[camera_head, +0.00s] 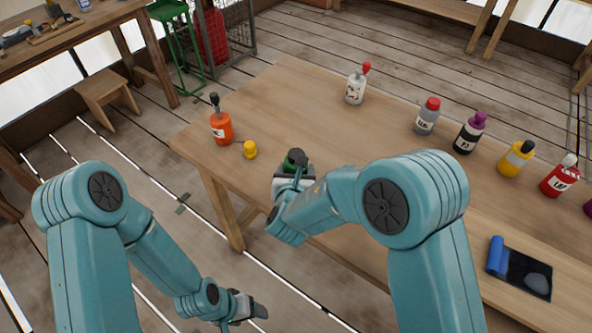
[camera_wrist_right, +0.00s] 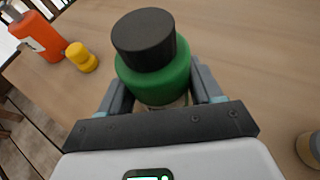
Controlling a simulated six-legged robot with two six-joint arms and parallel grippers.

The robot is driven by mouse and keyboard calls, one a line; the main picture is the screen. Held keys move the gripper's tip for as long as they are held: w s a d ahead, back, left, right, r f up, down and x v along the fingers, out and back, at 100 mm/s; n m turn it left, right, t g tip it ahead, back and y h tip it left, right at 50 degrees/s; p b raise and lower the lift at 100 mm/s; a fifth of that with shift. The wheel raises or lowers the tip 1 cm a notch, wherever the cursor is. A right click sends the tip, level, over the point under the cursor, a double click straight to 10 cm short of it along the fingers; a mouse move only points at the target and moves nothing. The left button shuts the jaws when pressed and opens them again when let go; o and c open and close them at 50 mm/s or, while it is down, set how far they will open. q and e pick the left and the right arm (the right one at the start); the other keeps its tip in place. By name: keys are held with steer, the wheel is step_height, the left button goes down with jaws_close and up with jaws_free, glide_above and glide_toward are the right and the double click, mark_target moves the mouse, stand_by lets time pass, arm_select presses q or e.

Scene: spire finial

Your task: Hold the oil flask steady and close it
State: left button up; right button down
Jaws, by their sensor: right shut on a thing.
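A green flask (camera_wrist_right: 165,78) with a broad black cap (camera_wrist_right: 144,38) stands between the fingers of my right gripper (camera_wrist_right: 160,95). The gripper is shut on its body, and the black cap sits on top; I cannot tell whether it is tight. In the head view the green flask (camera_head: 290,163) is at the table's near edge, partly hidden by my right gripper (camera_head: 293,177). My left gripper (camera_head: 250,308) hangs low beside the table, away from the flask, with nothing visible in it. Its finger opening is unclear.
An orange bottle (camera_head: 221,128) and a small yellow piece (camera_head: 250,150) stand to the left on the wooden table (camera_head: 290,90). A white bottle (camera_head: 355,88) with a red top stands farther back. Several bottles line the right side, near a blue-and-black item (camera_head: 519,268). The table's middle is clear.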

steer(key=shift+f+b, duration=0.15)
steer(key=shift+b, duration=0.15)
steer(key=shift+c, duration=0.9)
jaws_free()
steer(key=shift+r+p, duration=0.35)
steer(key=shift+p, duration=0.1)
steer(key=b+v, duration=0.1)
steer(key=v, duration=1)
steer(key=shift+s, duration=0.45)
steer(key=shift+s, duration=0.1)
